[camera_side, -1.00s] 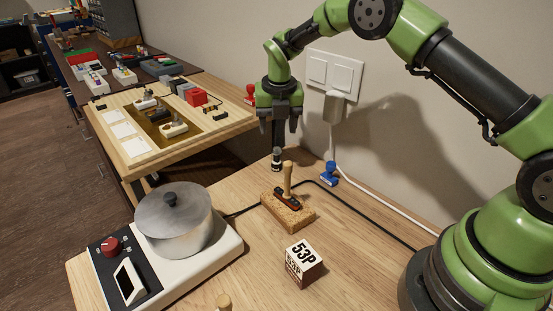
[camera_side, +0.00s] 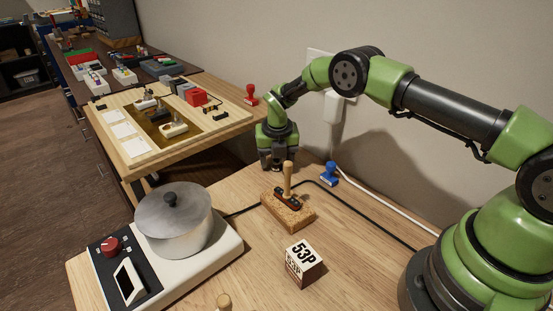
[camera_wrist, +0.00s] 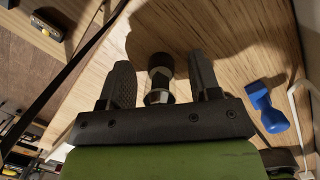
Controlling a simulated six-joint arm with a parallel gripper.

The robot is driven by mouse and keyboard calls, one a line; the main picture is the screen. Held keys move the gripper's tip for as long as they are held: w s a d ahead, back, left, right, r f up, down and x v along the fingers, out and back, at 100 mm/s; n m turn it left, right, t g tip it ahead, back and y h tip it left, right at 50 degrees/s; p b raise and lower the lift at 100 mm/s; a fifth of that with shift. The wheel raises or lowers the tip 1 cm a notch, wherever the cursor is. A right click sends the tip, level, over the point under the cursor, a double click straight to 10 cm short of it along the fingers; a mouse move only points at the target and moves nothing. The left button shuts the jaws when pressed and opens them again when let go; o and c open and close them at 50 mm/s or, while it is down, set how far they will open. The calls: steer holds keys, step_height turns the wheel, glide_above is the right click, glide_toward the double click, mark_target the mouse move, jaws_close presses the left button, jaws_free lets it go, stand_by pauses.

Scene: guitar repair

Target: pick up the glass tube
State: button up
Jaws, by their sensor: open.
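The glass tube (camera_wrist: 159,80), small with a dark cap and a shiny end, stands on the wooden table between my gripper's fingers in the wrist view. My gripper (camera_wrist: 163,82) is open, with one dark finger on each side of the tube and a gap visible on both sides. In the side view my gripper (camera_side: 278,165) is low over the back of the table, behind the cork block. The tube is hidden there by my gripper.
A cork block (camera_side: 302,220) with a wooden-handled tool stands just in front of my gripper. A blue stamp (camera_side: 329,174) is to its right, also in the wrist view (camera_wrist: 267,106). A pot (camera_side: 174,222) sits on a hotplate at left.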

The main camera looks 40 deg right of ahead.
steer(key=c, duration=0.8)
steer(key=shift+r, duration=0.1)
